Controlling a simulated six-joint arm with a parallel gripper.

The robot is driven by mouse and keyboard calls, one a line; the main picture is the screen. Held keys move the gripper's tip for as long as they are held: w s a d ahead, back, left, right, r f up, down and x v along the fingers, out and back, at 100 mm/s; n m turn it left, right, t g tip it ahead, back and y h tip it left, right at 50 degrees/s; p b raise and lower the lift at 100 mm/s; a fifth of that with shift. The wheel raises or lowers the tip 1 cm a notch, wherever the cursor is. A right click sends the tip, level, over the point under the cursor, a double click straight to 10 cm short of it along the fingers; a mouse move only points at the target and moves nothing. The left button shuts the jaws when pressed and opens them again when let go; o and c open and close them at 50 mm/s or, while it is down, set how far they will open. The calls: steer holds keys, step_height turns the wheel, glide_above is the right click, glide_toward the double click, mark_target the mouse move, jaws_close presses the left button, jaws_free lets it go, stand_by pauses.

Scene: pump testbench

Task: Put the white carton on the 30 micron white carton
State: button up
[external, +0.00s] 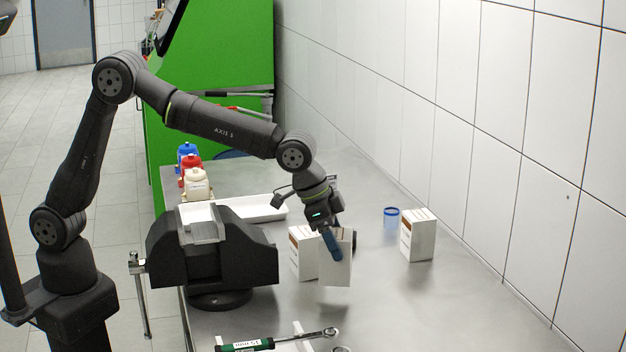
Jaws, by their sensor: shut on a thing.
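My gripper (334,244) points down over the table and is shut on a white carton (338,270). The carton hangs slightly tilted, and its lower edge looks a little above the table. A second white carton (303,256) with a brown-orange label stands upright just left of and behind the held one, partly covered by it. A third white carton (420,240) with a similar label stands upright to the right, apart from my gripper. The label print is too small to read, so I cannot tell which carton is the 30 micron one.
A black vise (215,262) stands left of the cartons. A white tray (262,207) and red, blue and white bottles (197,185) are behind it. A blue ring (391,213) lies near the right carton. A ratchet wrench (290,340) lies in front. The right front table is clear.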

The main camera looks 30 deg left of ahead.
steer(key=shift+w+f, duration=0.1)
steer(key=shift+f, duration=1.9)
steer(key=shift+f, duration=0.2)
steer(key=o, duration=1.1)
steer(key=shift+r, duration=0.1)
steer(key=shift+o, duration=0.4)
steer(key=v, duration=1.2)
